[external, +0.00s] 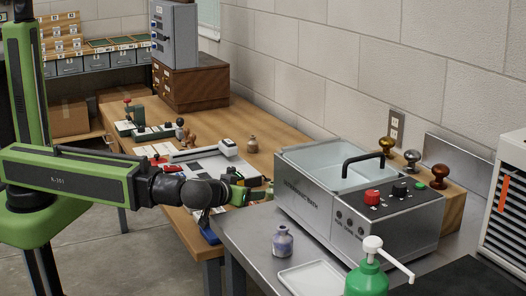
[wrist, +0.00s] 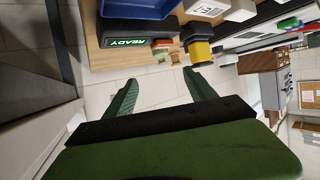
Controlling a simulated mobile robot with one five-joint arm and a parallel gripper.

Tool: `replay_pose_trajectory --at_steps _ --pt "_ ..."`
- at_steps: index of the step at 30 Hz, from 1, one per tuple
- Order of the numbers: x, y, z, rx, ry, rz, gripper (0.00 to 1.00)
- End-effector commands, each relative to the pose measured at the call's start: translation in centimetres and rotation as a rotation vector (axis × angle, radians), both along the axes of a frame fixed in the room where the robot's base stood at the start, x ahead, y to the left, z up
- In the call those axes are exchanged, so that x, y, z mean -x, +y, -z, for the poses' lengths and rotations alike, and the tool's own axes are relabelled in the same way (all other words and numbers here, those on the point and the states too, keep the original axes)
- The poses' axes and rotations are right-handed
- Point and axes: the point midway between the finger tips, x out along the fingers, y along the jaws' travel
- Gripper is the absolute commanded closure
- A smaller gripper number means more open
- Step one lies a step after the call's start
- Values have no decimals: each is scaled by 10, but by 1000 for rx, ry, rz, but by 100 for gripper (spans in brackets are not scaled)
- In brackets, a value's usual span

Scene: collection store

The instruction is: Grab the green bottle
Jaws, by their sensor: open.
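The green bottle (external: 366,281) has a white pump top with a long spout. It stands at the bottom right of the external view, in front of the steel ultrasonic bath, its lower part cut off by the frame edge. I do not see it in the wrist view. My gripper (external: 258,188) is at the wooden bench's front edge, left of the bath and well apart from the bottle. In the wrist view my gripper (wrist: 161,90) is open, with nothing between its two green fingers.
A small purple-grey bottle (external: 283,243) and white tray (external: 312,279) are on the metal bench. In the wrist view a blue bin (wrist: 135,8) and a yellow-black item (wrist: 199,47) lie beyond the fingers.

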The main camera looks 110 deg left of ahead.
Motion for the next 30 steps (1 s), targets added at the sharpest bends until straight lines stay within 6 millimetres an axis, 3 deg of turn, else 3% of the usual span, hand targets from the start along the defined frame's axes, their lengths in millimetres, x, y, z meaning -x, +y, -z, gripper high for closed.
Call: replay_pose_trajectory --at_steps 3,10,15,22,30 --pt "-5 29 18 1 0 -4 35" --pt "-14 78 38 2 1 -2 35" --pt "-16 94 41 1 1 0 35" --pt "-17 101 44 2 1 -1 35" --pt "-22 141 60 2 1 -2 35"
